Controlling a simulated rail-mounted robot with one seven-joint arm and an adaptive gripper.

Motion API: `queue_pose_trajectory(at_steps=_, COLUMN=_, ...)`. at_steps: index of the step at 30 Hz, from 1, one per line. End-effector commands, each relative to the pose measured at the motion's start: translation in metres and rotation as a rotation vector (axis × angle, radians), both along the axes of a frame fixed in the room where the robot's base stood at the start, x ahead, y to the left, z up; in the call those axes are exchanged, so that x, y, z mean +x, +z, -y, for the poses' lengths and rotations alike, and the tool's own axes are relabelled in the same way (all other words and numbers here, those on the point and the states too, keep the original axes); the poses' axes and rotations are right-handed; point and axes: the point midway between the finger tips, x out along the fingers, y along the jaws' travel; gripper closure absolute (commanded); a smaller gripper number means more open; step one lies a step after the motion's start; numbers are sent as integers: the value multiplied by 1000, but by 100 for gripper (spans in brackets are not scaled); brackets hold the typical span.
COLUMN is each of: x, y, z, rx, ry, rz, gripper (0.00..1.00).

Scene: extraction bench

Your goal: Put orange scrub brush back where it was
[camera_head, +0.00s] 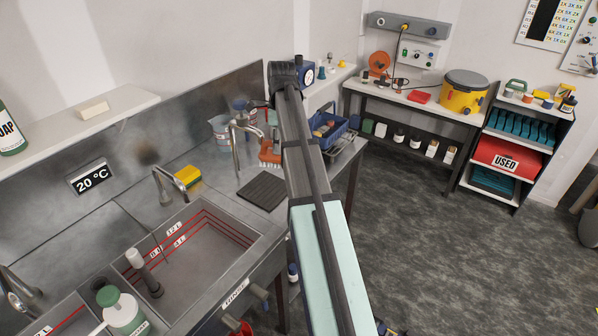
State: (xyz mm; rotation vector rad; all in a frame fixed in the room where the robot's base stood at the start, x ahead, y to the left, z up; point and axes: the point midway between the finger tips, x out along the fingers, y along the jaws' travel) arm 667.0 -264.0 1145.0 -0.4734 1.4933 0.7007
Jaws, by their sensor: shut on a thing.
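The orange scrub brush (269,153) shows just left of my arm, bristles down, over the steel counter behind the sink. Its right end is close to my arm's edge. My gripper (275,133) is mostly hidden behind my arm, with only a small dark part showing above the brush. It is shut on the brush. I cannot tell whether the bristles touch the counter.
A tap (237,140) and beakers (219,128) stand left of the brush. A dark ribbed mat (262,192) lies in front of it. A blue basket (329,130) is right of my arm. A yellow sponge (188,177) lies by the sink (205,255).

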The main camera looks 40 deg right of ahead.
Motion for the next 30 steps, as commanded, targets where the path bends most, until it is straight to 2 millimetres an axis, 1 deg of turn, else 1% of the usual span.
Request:
queue_pose_trajectory(at_steps=1, x=-2, y=4, z=13, rx=0, ry=-39, rz=1, gripper=100)
queue_pose_trajectory(at_steps=2, x=-3, y=7, z=18, rx=1, ry=-62, rz=0, gripper=100)
queue_pose_trajectory(at_steps=5, x=8, y=15, z=41, rx=2, ry=-147, rz=0, gripper=100)
queue_pose_trajectory(at_steps=8, x=25, y=15, z=56, rx=2, ry=-182, rz=-1, gripper=100)
queue_pose_trajectory(at_steps=11, x=45, y=17, z=76, rx=2, ry=-226, rz=-1, gripper=100)
queue_pose_trajectory(at_steps=15, x=75, y=22, z=110, rx=3, ry=-300, rz=-1, gripper=100)
queue_pose_trajectory(at_steps=19, x=98, y=28, z=140, rx=3, ry=-364, rz=-1, gripper=100)
queue_pose_trajectory(at_steps=22, x=109, y=32, z=155, rx=4, ry=-399, rz=-1, gripper=100)
queue_pose_trajectory(at_steps=26, x=115, y=34, z=165, rx=5, ry=-426, rz=-2, gripper=100)
queue_pose_trajectory(at_steps=29, x=116, y=27, z=167, rx=6, ry=-433, rz=-4, gripper=100)
queue_pose_trajectory(at_steps=30, x=115, y=22, z=167, rx=6, ry=-434, rz=-4, gripper=100)
